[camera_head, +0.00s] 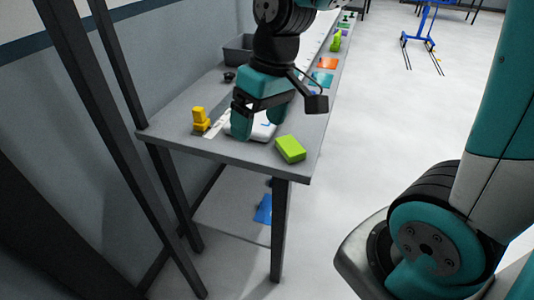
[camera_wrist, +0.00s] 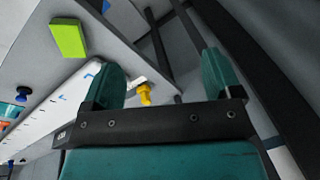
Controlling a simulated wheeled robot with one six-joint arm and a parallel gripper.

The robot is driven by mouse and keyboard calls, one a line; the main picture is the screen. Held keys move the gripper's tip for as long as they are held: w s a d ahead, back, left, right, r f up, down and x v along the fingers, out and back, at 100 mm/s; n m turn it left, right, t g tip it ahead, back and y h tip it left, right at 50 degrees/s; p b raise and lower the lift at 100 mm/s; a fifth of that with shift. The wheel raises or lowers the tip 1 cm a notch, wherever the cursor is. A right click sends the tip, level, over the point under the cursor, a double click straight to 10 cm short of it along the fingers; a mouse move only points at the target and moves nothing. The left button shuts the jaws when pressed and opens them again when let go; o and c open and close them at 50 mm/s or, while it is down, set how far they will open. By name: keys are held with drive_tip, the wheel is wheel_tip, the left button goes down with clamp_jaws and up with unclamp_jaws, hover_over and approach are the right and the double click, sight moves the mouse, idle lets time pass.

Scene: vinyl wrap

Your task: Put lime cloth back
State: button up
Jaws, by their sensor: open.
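A lime green block-like piece (camera_head: 290,149), which looks like the folded lime cloth, lies flat near the front right corner of the grey table (camera_head: 235,152). In the wrist view the lime cloth (camera_wrist: 68,38) is at the upper left, outside the fingers. My gripper (camera_head: 258,120) is above the table, left of and behind the cloth, its teal fingers apart. In the wrist view my gripper (camera_wrist: 163,64) shows a wide gap with nothing held. A white object (camera_head: 263,131) is partly hidden by the fingers.
A yellow object (camera_head: 200,119) stands left of my gripper. A dark bin (camera_head: 238,50) is at the back left. Floor right of the table is open; a blue stand (camera_head: 420,30) is far off.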

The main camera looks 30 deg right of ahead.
drive_tip(key=s+a+r+n+y, duration=0.1)
drive_tip(key=s+a+n, duration=0.1)
drive_tip(key=s, duration=0.4)
drive_tip(key=s+a+r+n, duration=0.1)
drive_tip(key=s+a, duration=0.4)
drive_tip(key=s, duration=0.1)
drive_tip(key=shift+s+r+n+g+y, duration=0.2)
drive_tip(key=shift+r+n+g+y, duration=0.1)
drive_tip(key=shift+r+n+y, duration=0.1)
drive_tip(key=shift+c, duration=0.2)
